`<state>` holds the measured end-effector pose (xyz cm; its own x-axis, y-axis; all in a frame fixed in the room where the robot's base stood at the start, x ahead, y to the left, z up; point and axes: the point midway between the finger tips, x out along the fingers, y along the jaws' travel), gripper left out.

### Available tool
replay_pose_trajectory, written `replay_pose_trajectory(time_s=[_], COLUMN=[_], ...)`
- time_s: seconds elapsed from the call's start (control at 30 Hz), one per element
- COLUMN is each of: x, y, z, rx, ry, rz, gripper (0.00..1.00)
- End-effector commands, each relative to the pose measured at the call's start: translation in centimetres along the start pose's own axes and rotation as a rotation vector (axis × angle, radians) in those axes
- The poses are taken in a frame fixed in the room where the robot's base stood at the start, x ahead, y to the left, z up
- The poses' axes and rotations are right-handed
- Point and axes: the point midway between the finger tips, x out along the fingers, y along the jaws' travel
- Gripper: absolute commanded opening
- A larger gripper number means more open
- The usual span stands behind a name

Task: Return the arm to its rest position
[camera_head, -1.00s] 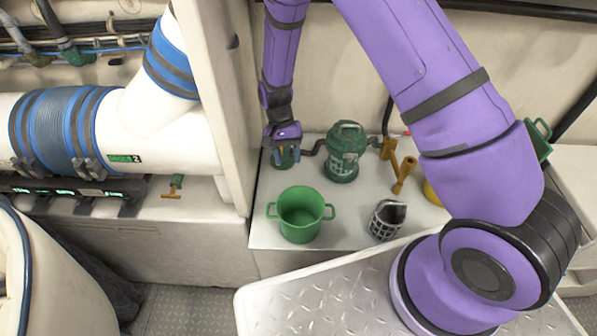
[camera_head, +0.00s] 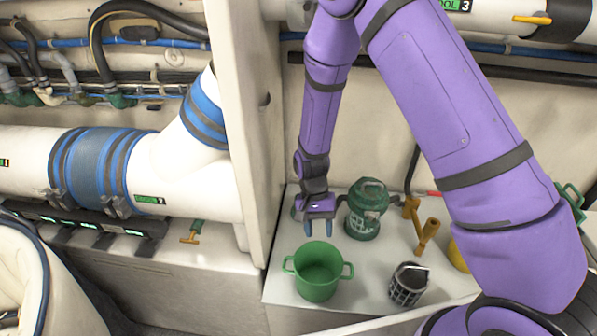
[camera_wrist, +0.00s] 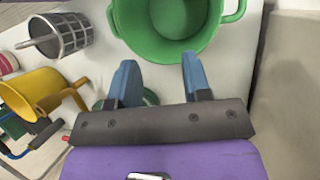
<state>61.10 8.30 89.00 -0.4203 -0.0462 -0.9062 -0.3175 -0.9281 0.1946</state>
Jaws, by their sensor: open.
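My gripper (camera_head: 318,232) is at the end of my purple arm, pointing down over the back left of the white bench top. Its two blue fingers are apart with nothing held between them; they also show in the wrist view (camera_wrist: 158,75). A green two-handled pot (camera_head: 318,272) stands just in front of the fingers. A green caged lantern-like canister (camera_head: 364,210) stands to the right of the gripper. Part of a small green round thing (camera_wrist: 151,97) shows between and behind the fingers in the wrist view; the rest is hidden.
A grey mesh cup (camera_head: 408,285) stands front right on the bench top (camera_head: 362,290). A white upright panel (camera_head: 240,110) stands close left of my forearm. Pipes run along the left and top.

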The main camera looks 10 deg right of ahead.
Motion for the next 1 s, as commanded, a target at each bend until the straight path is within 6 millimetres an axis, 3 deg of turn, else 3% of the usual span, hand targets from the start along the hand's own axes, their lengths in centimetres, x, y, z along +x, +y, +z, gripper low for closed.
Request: replay_pose_trajectory(time_s=[0.17, 0.27, 0.7, 1.0], x=[-0.5, -2.2, -14.1, -20.7], y=[0.1, 0.5, 5.0, 9.3], z=[0.0, 0.2, 2.9, 6.0], rx=[-0.003, -0.014, -0.11, -0.169], ry=[0.005, 0.021, 0.166, 0.283], rz=[-0.006, -0.024, -0.144, -0.204], gripper=[0.44, 0.44, 0.44, 0.44])
